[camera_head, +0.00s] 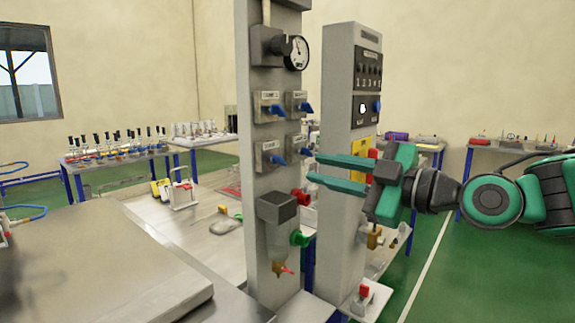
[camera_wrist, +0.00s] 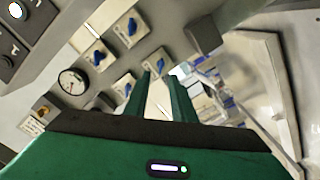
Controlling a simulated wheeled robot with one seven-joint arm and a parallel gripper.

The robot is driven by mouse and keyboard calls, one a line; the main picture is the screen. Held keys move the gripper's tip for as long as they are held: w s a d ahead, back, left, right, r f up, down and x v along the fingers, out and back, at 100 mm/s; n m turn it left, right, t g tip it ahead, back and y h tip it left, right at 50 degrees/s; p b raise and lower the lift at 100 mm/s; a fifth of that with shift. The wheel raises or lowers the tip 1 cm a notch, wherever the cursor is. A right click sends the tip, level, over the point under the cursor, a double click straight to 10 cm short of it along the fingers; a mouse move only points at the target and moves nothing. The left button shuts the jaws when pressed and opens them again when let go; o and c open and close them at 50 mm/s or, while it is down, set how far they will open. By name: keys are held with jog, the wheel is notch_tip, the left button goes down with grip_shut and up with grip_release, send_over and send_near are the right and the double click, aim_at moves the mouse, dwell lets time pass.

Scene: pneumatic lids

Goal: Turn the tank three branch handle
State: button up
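The grey upright panel (camera_head: 257,205) carries several valve plates with blue handles, in two rows of two. The upper row has a left handle (camera_head: 276,109) and a right handle (camera_head: 306,107). The lower row has a left handle (camera_head: 278,159) and a right handle (camera_head: 306,151). The plate labels are too small to read, so I cannot tell which is tank three. My gripper (camera_head: 314,168) is open and empty, its fingertips near the lower right handle. In the wrist view, the fingers (camera_wrist: 157,72) point at the panel and partly cover the lower plates.
A pressure gauge (camera_head: 296,52) sits above the valves. Below are a clear bowl (camera_head: 280,240), a red fitting (camera_head: 300,196) and a green fitting (camera_head: 299,238). A second grey column (camera_head: 343,130) with a switch box stands close behind my gripper. Benches line the back.

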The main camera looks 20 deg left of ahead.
aim_at(284, 162)
jog(key=x, duration=0.9)
jog(key=shift+a, duration=0.1)
grip_shut()
jog(key=shift+w, duration=0.15)
